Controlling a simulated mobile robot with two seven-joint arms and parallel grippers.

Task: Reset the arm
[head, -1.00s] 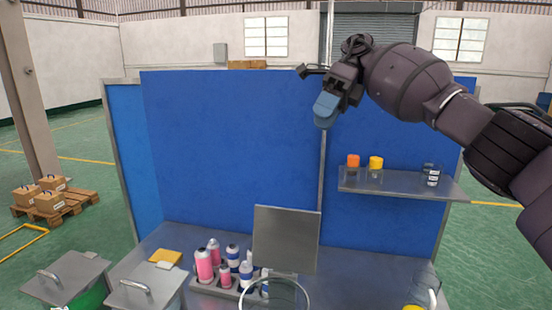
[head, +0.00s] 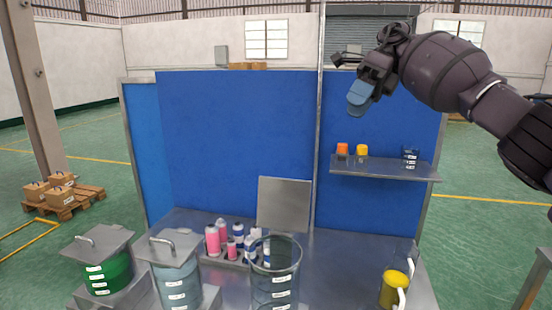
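My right arm comes in from the right, raised high in front of the blue panel. My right gripper (head: 361,97) is in the air above the shelf, with blue finger pads pointing down and left. The pads appear close together, and I cannot tell whether they are fully shut; nothing shows between them. My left gripper is not in view. On the metal table (head: 330,262) below, several pink and blue-white bottles (head: 213,240) stand in a grey rack. The gripper is well apart from all of these.
A shelf (head: 385,171) holds an orange-capped item (head: 342,150), a yellow-capped item (head: 362,151) and a clear container (head: 410,157). At the front are a green lidded pot (head: 108,274), a clear lidded pot (head: 178,284), an open clear container (head: 274,275) and a yellow-filled jug (head: 394,288).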

